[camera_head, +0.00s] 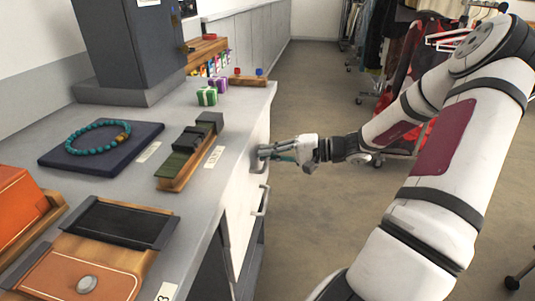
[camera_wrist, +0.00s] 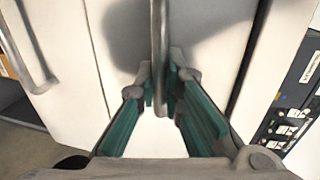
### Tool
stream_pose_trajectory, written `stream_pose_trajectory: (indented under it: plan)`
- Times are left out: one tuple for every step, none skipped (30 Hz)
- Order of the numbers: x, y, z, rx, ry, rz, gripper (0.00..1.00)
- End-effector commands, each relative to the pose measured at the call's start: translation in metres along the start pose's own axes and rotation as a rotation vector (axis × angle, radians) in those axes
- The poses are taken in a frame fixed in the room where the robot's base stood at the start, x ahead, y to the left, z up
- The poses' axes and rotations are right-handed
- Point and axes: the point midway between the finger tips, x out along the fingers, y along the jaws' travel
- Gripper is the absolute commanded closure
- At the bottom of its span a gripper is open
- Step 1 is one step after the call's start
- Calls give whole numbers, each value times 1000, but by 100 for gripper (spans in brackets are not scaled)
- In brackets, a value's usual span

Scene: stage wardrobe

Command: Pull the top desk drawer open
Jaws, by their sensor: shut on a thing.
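The desk (camera_head: 232,112) has a pale front with bar handles. The top drawer (camera_head: 260,135) is the upper white panel under the desktop edge, and it looks flush or nearly flush with the front. My gripper (camera_head: 272,153) is at its metal handle (camera_head: 262,165). In the wrist view the handle (camera_wrist: 158,40) runs between the fingertips of my gripper (camera_wrist: 159,82), which are shut on it. The drawer front (camera_wrist: 205,40) fills the middle of that view. The gripper partly hides the handle in the head view.
A lower drawer handle (camera_head: 262,200) sits below; it also shows in the wrist view (camera_wrist: 30,55). The desktop holds a bracelet on a dark pad (camera_head: 105,155), a wooden block with dark parts (camera_head: 190,155) and small gift boxes (camera_head: 207,97). A clothes rack (camera_head: 385,70) stands behind. Floor (camera_head: 325,85) beside the desk is clear.

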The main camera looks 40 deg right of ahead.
Motion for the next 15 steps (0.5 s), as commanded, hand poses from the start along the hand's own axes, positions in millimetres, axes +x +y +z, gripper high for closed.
stream_pose_trajectory:
  plan:
    - [-5,1,0,1,2,2,100]
    - [-8,2,0,1,2,3,100]
    - [-13,3,0,1,3,3,100]
    - [-17,3,0,2,3,3,100]
    - [-21,4,0,2,3,3,100]
    - [-28,5,0,2,4,3,100]
    - [-34,6,0,1,3,4,100]
    - [-41,7,0,1,4,4,100]
    - [-50,9,0,2,5,4,100]
    - [-58,11,0,2,5,4,100]
    - [-65,12,0,2,6,4,100]
    - [-76,14,0,2,5,4,100]
    - [-84,16,0,2,5,4,100]
    - [-92,18,0,3,5,4,100]
    - [-104,20,0,2,6,4,100]
